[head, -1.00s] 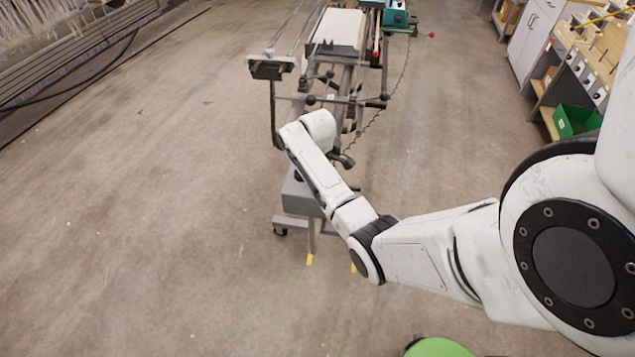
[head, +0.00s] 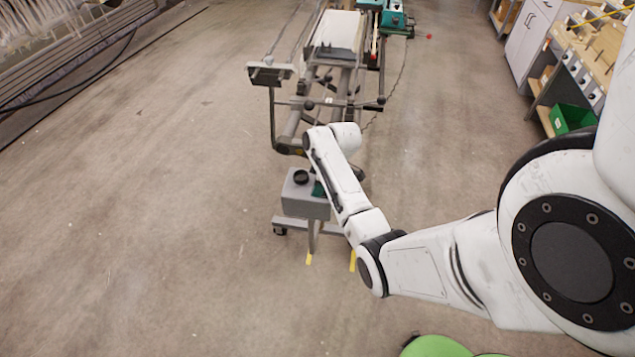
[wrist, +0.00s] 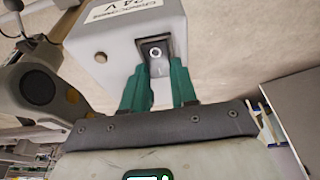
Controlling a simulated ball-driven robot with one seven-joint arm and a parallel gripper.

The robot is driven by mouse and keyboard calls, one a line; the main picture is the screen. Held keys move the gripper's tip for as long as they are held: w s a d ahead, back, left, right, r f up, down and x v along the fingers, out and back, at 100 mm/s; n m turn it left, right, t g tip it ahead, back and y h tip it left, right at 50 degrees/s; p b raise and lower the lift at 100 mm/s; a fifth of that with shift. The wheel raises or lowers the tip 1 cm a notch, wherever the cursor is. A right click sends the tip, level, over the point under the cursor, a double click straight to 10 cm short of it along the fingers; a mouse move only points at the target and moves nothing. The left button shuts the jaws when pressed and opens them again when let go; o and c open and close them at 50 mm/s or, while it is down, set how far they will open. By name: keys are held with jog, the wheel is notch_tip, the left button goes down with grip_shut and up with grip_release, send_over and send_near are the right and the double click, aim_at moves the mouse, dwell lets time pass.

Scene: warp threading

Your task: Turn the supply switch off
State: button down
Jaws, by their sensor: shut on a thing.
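The supply switch (wrist: 154,50) is a black rocker on a grey box, with a white ring mark showing. Which side is pressed in I cannot tell. The box (wrist: 100,42) carries a white label reading 24 V; in the head view the box (head: 305,205) sits low on a stand, with a black round knob on top. My gripper (wrist: 157,74) has its teal fingers one on each side of the rocker, at the box face, and is shut on it. In the head view only a bit of teal finger shows beside the box; the switch is hidden there.
A wheeled frame (head: 340,90) with bars and black knobs stands behind the box. A bench with a green bin (head: 572,118) is at right. The floor to the left is open. A dark grey rounded part (wrist: 45,85) is close at left in the wrist view.

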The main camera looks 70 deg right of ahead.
jog(key=c, duration=0.9)
grip_release()
jog(key=shift+r, duration=0.1)
jog(key=v, duration=1)
jog(key=shift+s+r+b, duration=0.15)
jog(key=shift+r+b, duration=0.1)
jog(key=shift+b, duration=0.05)
